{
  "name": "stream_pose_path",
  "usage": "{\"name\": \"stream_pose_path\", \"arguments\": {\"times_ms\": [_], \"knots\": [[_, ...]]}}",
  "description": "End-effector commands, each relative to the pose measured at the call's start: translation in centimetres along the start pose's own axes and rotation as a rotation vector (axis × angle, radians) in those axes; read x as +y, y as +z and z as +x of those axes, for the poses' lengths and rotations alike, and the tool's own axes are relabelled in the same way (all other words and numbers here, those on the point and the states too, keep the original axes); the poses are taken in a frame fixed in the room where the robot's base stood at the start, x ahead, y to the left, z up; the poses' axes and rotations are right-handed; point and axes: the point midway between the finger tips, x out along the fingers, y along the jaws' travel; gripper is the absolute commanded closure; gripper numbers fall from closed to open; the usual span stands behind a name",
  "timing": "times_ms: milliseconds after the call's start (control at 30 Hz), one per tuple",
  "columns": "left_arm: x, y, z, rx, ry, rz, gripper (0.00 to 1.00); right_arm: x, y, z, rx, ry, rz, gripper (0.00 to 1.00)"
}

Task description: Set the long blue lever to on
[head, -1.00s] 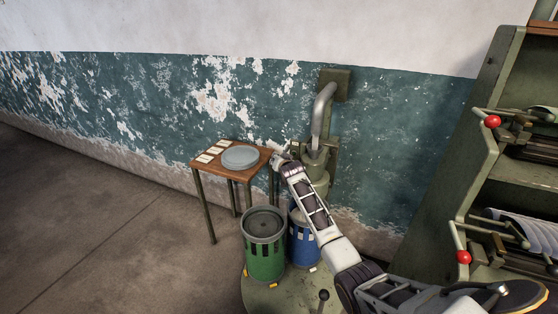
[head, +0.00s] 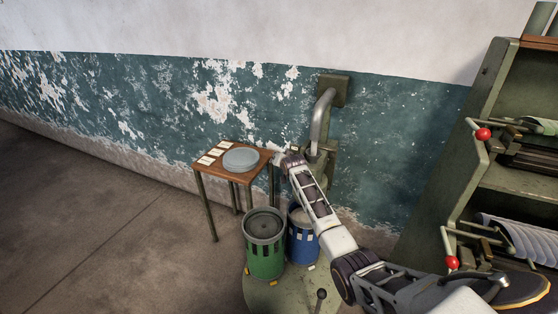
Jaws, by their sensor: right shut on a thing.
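My right gripper (head: 283,158) is at the far end of my outstretched right arm, between the small wooden table and the green wall fitting. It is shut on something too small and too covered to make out. I cannot make out a long blue lever; my gripper and forearm hide part of the fitting. The green wall fitting (head: 330,160) has a thick grey bent pipe (head: 322,115) running up to a wall plate. My left gripper is out of view.
The wooden table (head: 207,172) holds a grey round plate (head: 240,160) and pale cards. A green drum (head: 264,258) and a blue drum (head: 302,247) stand on a round base below my forearm. A green rack (head: 440,160) with red-knobbed levers (head: 483,133) stands at right.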

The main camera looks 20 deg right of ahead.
Motion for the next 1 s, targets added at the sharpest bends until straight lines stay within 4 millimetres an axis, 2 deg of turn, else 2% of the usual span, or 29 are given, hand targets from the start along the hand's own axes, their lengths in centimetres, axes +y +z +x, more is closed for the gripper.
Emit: {"name": "stream_pose_path", "arguments": {"times_ms": [33,167,600,1000], "knots": [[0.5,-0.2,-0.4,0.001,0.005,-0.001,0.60,-1.0,-1.3,-0.4,0.017,-0.015,-0.003,1.00],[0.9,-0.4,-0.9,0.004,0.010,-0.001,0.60,-1.2,-1.7,-0.5,0.014,-0.015,-0.001,1.00],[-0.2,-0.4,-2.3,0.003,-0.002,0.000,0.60,-1.7,-3.1,-0.9,0.014,-0.015,0.000,1.00],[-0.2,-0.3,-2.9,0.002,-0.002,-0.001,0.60,-1.9,-3.8,-1.0,0.013,-0.014,0.000,1.00]]}}
